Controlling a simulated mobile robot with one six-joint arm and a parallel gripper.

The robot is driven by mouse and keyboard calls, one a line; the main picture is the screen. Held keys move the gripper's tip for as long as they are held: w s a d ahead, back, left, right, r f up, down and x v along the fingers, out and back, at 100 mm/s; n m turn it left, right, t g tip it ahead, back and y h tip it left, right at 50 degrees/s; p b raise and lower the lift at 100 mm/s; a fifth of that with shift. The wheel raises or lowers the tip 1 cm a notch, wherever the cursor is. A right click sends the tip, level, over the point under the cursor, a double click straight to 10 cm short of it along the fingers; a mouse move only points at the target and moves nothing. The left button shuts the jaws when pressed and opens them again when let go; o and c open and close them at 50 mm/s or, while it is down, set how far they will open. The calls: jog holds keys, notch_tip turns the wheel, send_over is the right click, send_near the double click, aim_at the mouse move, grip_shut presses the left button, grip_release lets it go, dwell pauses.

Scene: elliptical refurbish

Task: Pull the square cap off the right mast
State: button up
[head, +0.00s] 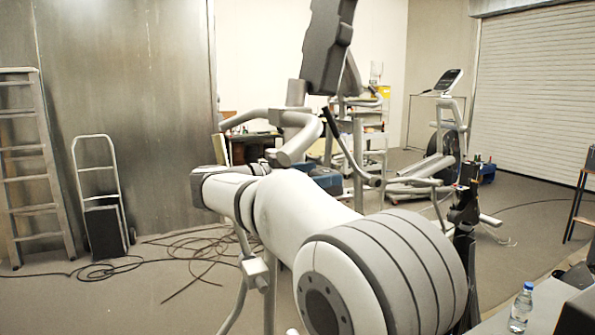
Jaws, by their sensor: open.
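The near elliptical stands behind my arm, with a tilted dark grey console-like part (328,48) at the top of the picture. Curved grey tubes (247,118) and an upright post (358,165) show below it. I cannot make out a square cap, and I cannot tell which tube is the right mast. My own thick white and grey arm covers the middle and lower right and hides much of the machine. I cannot make out my gripper; its fingertips do not show.
A water bottle (521,308) stands on a grey bench (548,300) at lower right. A second elliptical (447,125) stands farther back. At left are a ladder (32,165), a hand truck (101,200) and loose cables (195,258) on the floor. Open floor shows at right before the shutter.

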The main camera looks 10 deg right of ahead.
jog(key=shift+w+d, duration=0.1)
jog(key=shift+d, duration=0.35)
jog(key=c, duration=1.5)
